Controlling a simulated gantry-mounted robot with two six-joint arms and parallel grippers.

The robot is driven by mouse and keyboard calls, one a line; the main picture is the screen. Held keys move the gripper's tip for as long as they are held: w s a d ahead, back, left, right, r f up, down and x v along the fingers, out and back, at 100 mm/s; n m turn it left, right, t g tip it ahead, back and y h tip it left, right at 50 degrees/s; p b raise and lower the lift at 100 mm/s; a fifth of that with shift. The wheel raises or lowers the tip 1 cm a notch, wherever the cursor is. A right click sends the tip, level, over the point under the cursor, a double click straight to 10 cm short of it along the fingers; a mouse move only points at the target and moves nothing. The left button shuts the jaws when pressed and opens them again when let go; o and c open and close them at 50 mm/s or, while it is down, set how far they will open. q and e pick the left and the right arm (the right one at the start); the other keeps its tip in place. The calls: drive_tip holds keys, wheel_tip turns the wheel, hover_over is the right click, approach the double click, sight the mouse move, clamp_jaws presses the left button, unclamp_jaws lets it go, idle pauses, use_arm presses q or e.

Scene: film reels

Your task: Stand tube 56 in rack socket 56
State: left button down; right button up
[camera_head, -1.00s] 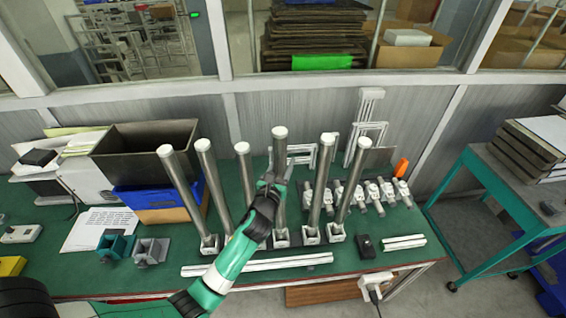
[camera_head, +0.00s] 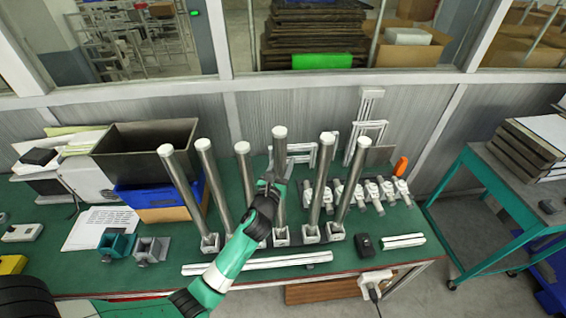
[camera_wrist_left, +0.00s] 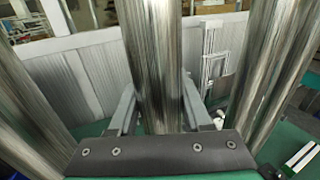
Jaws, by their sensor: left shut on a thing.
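Several tall metal tubes with white caps stand in a row of square sockets on the green bench. My left gripper (camera_head: 270,187) is shut on one metal tube (camera_head: 279,160), near the middle of the row. In the left wrist view this tube (camera_wrist_left: 152,60) stands upright between the two fingers (camera_wrist_left: 157,108). Its lower end is at or in a white socket (camera_head: 281,235); I cannot tell how deep it sits. No tube or socket numbers are readable. My right gripper is not in view.
Neighbouring tubes (camera_head: 243,170) (camera_head: 321,180) stand close on both sides of the held one. White rails (camera_head: 260,263) lie in front of the sockets. Several metal fittings (camera_head: 385,190) are at right, and a dark bin (camera_head: 145,150) is at back left.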

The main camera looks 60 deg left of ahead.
use_arm(q)
drive_tip(key=shift+f+b, duration=0.45)
drive_tip(key=shift+f, duration=0.1)
drive_tip(key=c, duration=0.6)
unclamp_jaws()
drive_tip(key=shift+f, duration=0.1)
drive_tip(key=shift+p+v, duration=0.6)
drive_tip(key=shift+v, duration=0.8)
drive_tip(key=p+v, duration=0.1)
drive_tip(key=v, duration=0.7)
drive_tip(key=shift+d, duration=0.1)
